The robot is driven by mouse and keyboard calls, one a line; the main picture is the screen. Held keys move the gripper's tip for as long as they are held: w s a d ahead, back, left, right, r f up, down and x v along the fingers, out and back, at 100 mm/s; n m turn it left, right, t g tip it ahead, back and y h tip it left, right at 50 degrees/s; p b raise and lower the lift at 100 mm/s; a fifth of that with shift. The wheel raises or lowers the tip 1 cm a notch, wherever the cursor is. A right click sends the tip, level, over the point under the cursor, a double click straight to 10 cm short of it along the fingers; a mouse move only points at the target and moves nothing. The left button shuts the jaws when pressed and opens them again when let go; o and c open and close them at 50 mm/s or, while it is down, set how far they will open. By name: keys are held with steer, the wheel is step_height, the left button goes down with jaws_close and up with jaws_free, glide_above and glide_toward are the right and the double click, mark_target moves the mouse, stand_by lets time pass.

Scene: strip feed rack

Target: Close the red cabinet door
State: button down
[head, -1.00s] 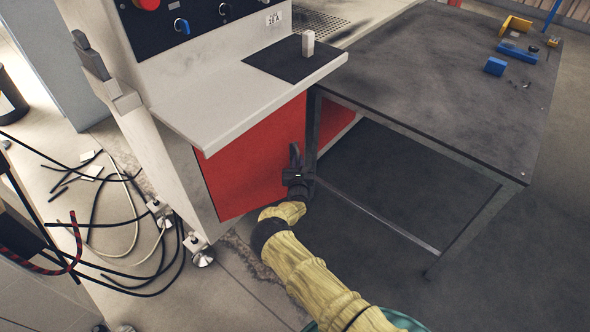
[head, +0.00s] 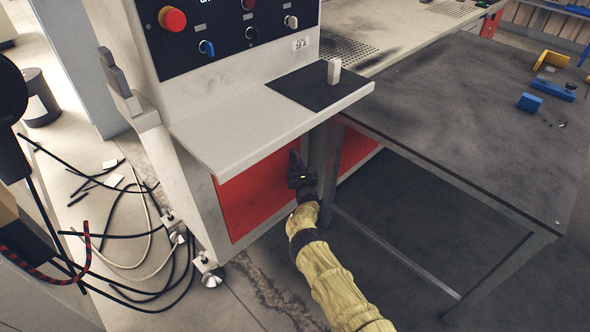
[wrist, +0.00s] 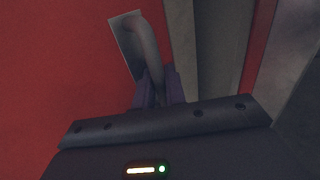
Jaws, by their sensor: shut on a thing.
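The red cabinet door (head: 255,197) is below the light grey shelf of the machine in the head view. It looks close to in line with the cabinet front, but I cannot tell whether any gap is left. It fills the left of the wrist view (wrist: 60,70). My gripper (head: 297,174) is at the door's right side, by the table leg. In the wrist view my gripper's fingers (wrist: 160,88) are shut on the grey door handle (wrist: 146,45). The handle's lower part is hidden between the fingers.
A dark table (head: 450,120) stands right of the cabinet, its leg (head: 322,160) close beside my gripper. The grey shelf (head: 260,130) overhangs the door. Loose black cables (head: 125,235) lie on the floor at left. The floor under the table is clear.

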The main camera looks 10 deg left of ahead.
steer(key=shift+w+a+r, duration=0.15)
steer(key=shift+r, duration=0.05)
steer(key=shift+a+r+y, duration=0.1)
steer(key=shift+y, duration=0.2)
